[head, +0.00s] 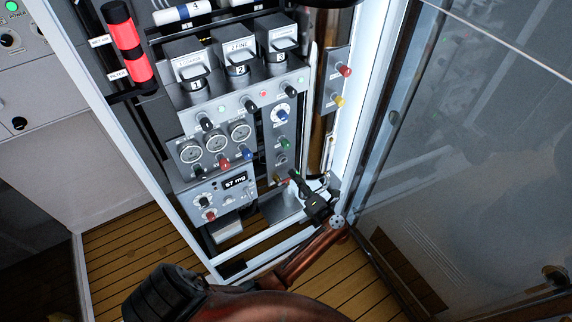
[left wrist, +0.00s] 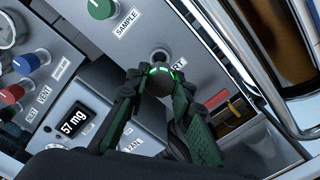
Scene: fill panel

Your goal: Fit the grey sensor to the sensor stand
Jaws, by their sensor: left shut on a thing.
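My left gripper (head: 300,184) is at the lower right of the instrument panel, its arm reaching up from below. In the left wrist view its two green-padded fingers (left wrist: 158,88) close around the grey sensor (left wrist: 157,83), a dark round piece with a glowing green ring. Just beyond it on the panel is a small round grey fitting (left wrist: 160,57), with a label ending in "RT" partly hidden by a finger. The sensor is in front of the panel face; I cannot tell whether it touches. I cannot pick out the sensor stand with certainty. My right gripper is not in view.
A green SAMPLE knob (left wrist: 101,7) and a "57 mg" display (left wrist: 75,121) are close by. Red and yellow fittings (left wrist: 232,110) sit right of the fingers. A metal rail (left wrist: 262,82) runs beside them. A glass door (head: 470,150) stands to the right.

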